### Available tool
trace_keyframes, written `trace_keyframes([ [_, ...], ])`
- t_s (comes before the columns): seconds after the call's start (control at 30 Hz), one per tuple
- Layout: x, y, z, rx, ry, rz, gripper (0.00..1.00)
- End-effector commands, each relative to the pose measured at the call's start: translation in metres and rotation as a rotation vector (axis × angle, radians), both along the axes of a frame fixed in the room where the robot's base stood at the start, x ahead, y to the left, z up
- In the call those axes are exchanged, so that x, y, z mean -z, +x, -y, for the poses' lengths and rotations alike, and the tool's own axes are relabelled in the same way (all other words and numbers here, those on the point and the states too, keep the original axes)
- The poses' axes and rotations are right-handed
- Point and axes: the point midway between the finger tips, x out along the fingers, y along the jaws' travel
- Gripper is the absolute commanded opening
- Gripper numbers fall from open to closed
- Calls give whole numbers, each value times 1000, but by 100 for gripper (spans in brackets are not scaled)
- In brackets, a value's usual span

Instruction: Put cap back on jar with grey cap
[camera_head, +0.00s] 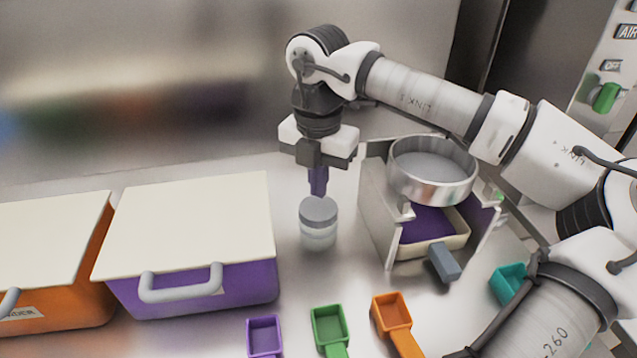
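The jar (318,239) is a small clear jar standing upright on the steel worktop, between the purple bin and the weighing stand. Its round grey cap (318,211) is at the jar's mouth and looks level; I cannot tell whether it is fully seated. My gripper (318,193) points straight down directly over the cap, its purple fingers ending at or just above the cap's top. The fingers appear as one narrow shape from this angle, so the gap between them is hidden. I cannot tell whether they grip any part of the cap.
A purple bin (215,285) and an orange bin (75,302), both with cream lids, stand left. A stand with a metal pan (432,182) is close on the right. Purple (264,335), green (329,322), orange (391,311) and teal (508,283) scoops lie in front.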

Motion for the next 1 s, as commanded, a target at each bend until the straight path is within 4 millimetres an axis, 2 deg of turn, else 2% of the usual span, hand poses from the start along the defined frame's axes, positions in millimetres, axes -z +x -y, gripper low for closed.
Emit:
trace_keyframes([
  [0.6, -40, 0, 0, 1, 0, 1, 0],
  [1.0, -43, 0, 0, 1, 1, 0, 0],
])
